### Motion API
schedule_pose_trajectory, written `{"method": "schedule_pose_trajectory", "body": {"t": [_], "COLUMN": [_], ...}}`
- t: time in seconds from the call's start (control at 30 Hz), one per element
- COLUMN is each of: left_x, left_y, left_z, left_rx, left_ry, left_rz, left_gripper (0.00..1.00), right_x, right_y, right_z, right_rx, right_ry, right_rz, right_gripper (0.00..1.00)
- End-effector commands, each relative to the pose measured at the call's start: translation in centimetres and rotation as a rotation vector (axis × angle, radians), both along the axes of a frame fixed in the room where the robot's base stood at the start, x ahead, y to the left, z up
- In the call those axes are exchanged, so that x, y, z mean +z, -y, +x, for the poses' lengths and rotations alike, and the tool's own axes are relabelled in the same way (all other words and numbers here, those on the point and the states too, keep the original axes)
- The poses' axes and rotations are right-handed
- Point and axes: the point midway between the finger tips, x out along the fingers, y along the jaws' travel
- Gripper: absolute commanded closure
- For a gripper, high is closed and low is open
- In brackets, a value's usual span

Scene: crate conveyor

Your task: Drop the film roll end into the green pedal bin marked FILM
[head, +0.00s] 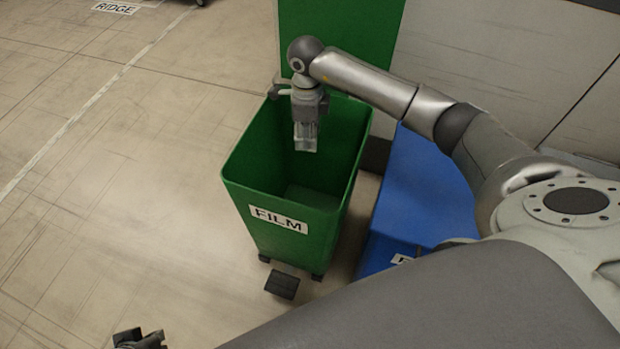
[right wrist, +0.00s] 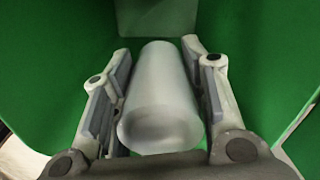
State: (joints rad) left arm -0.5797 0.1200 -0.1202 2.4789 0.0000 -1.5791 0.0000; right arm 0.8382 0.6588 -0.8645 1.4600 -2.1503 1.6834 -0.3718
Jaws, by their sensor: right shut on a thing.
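The film roll end is a pale, frosted cylinder (right wrist: 160,95) between the fingers of my right gripper (right wrist: 158,100) in the right wrist view. In the head view the right gripper (head: 306,142) points down over the open mouth of the green pedal bin (head: 290,245), with its fingertips near the rim's level. The gripper is shut on the roll. The bin carries a white FILM label, its lid (head: 340,40) stands raised behind, and its inside looks empty. Part of my left gripper (head: 140,340) shows at the bottom edge; its fingers are mostly cut off.
A blue bin (head: 415,195) stands right of the green one, its label mostly hidden by my arm. A dark pedal (head: 282,285) sits at the green bin's front foot. A grey wall (head: 500,70) is behind. The floor at left is clear, with a RIDGE sign (head: 115,8) far off.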

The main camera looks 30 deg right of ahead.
Motion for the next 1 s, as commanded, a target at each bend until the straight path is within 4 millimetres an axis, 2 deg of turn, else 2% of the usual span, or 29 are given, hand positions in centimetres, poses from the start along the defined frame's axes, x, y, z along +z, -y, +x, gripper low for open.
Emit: {"method": "schedule_pose_trajectory", "body": {"t": [0.23,0.27,0.43,0.77,0.87,1.0], "left_x": [0.1,0.1,0.1,0.0,0.0,0.0], "left_y": [0.0,0.0,0.0,0.0,0.0,0.0], "left_z": [0.0,0.0,0.0,0.0,0.0,0.0], "left_rx": [0.0,0.0,0.0,0.0,0.0,0.0], "left_ry": [0.0,0.0,0.0,-0.001,-0.001,0.0], "left_rz": [0.0,0.0,0.001,0.0,0.0,0.0], "left_gripper": [1.0,1.0,1.0,1.0,1.0,1.0], "right_x": [0.0,0.0,0.0,0.1,0.9,3.3], "right_y": [0.0,0.0,0.0,0.0,0.0,0.0], "right_z": [0.0,0.0,0.0,0.0,0.1,0.2], "right_rx": [0.0,0.0,0.001,0.001,0.001,0.002], "right_ry": [0.001,0.001,0.001,0.001,0.004,0.006], "right_rz": [0.001,0.001,0.0,0.0,0.001,0.0], "right_gripper": [0.79,0.57,0.35,0.34,0.34,0.34]}}
